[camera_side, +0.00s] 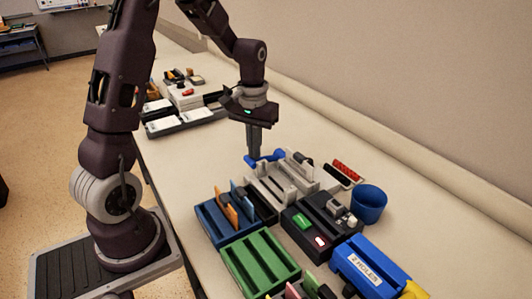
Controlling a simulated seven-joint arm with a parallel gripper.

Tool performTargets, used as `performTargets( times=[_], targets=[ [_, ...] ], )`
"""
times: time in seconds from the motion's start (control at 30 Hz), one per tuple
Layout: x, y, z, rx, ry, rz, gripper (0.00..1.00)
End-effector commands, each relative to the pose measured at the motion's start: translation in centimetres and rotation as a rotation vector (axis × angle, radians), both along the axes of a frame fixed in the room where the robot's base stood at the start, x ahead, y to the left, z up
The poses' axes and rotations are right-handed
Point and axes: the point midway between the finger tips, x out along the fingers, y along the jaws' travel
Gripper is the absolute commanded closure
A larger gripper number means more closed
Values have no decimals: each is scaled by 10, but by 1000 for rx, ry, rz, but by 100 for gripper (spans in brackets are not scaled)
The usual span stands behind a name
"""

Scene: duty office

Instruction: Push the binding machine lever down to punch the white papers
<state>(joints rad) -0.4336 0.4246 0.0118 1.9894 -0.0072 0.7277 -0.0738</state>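My gripper (254,152) points straight down in the middle of the table. Its fingers look together as one narrow column, with nothing visible between them. The tips are at or just above a blue bar-like part (268,157) at the far end of a white-grey slotted device (283,182); I cannot tell whether they touch it. A blue and yellow machine labelled "2 HOLES" (368,268) stands at the near right. I cannot tell for sure which of these is the binding machine. White paper-like sheets (165,124) lie on dark trays at the back left.
A blue tray with upright dividers (213,224), a green slotted tray (260,262), a black box with green and red parts (318,225) and a blue cup (369,204) crowd the near table. A wall runs along the right. The table's left strip is clear.

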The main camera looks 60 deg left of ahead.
Motion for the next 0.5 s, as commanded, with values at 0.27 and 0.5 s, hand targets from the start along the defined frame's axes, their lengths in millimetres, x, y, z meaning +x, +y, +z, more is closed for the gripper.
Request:
performTargets(
  times=[0.27, 0.5],
  targets=[
    [0, 0, -14, 0, 1, 0, 100],
    [0, 0, -26, 0, 1, 0, 100]
  ],
)
